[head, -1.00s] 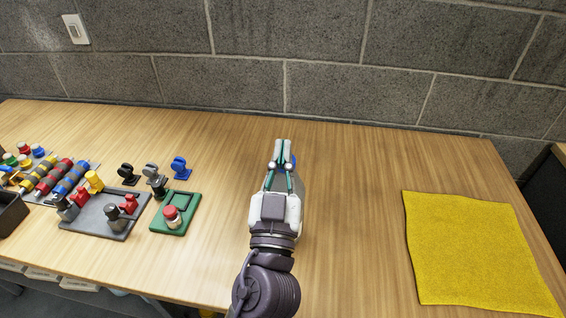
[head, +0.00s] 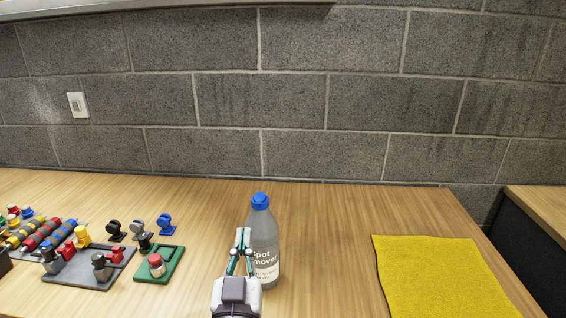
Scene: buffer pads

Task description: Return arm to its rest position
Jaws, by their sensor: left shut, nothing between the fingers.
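My left gripper (head: 241,238) is low in the middle of the head view, pointing away over the wooden table (head: 320,225). Its fingers are together with nothing between them. A grey spray-type bottle with a blue cap (head: 263,240) stands upright just right of the fingers. Its label reads in part "Spot ...mover". The gripper overlaps the bottle's left edge in the picture; I cannot tell whether they touch. My right gripper is not in view.
A yellow cloth-like pad (head: 440,275) lies at the right. At the left are a green tray (head: 172,272) with a red-topped piece, a dark grey tray (head: 75,275), and several coloured pieces. The table between bottle and pad is clear. A block wall (head: 300,150) stands behind.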

